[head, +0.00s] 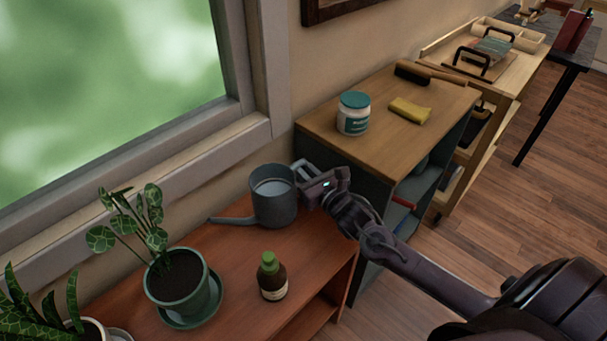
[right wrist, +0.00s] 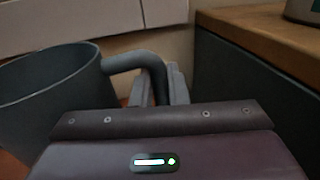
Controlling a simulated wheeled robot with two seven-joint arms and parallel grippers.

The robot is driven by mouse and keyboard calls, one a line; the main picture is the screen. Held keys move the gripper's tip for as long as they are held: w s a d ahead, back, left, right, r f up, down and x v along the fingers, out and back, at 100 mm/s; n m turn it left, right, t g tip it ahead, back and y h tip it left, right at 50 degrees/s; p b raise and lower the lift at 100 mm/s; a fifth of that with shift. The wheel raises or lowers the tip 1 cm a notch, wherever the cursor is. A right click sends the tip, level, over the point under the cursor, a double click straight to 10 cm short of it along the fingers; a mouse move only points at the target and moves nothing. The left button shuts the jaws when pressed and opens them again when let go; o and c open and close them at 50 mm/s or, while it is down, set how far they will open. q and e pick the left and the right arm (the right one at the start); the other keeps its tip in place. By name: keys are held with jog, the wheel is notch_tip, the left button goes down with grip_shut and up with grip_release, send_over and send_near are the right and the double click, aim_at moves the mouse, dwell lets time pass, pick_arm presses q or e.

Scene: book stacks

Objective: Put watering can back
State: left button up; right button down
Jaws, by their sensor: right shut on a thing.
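The grey watering can (head: 274,203) is upright at the back right of the reddish wooden shelf (head: 235,250), below the window. Its spout points left in the head view. I cannot tell whether its base touches the shelf top. My right gripper (head: 304,172) comes in from the right and is shut on the can's handle. In the right wrist view the can's body (right wrist: 50,90) is at the left, and its curved handle (right wrist: 140,60) runs between the fingers (right wrist: 160,88). My left gripper is not in view.
On the shelf are a potted plant (head: 182,278) on a saucer, a brown bottle (head: 271,278) with a green cap, and another plant (head: 45,315). A higher cabinet (head: 385,135) stands close on the right, with a jar (head: 354,114), yellow cloth (head: 410,110) and brush (head: 412,73).

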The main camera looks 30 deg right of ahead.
jog(key=shift+w+f, duration=0.1)
jog(key=shift+f, duration=0.6)
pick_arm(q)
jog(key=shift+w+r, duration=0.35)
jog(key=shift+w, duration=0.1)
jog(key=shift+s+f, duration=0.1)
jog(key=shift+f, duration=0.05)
pick_arm(e)
jog(key=c, duration=1.8)
grip_release()
jog(key=shift+f, duration=0.25)
jog(key=shift+c, duration=0.2)
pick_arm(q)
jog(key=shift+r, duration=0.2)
pick_arm(e)
jog(key=o, duration=0.4)
jog(key=shift+o, duration=0.2)
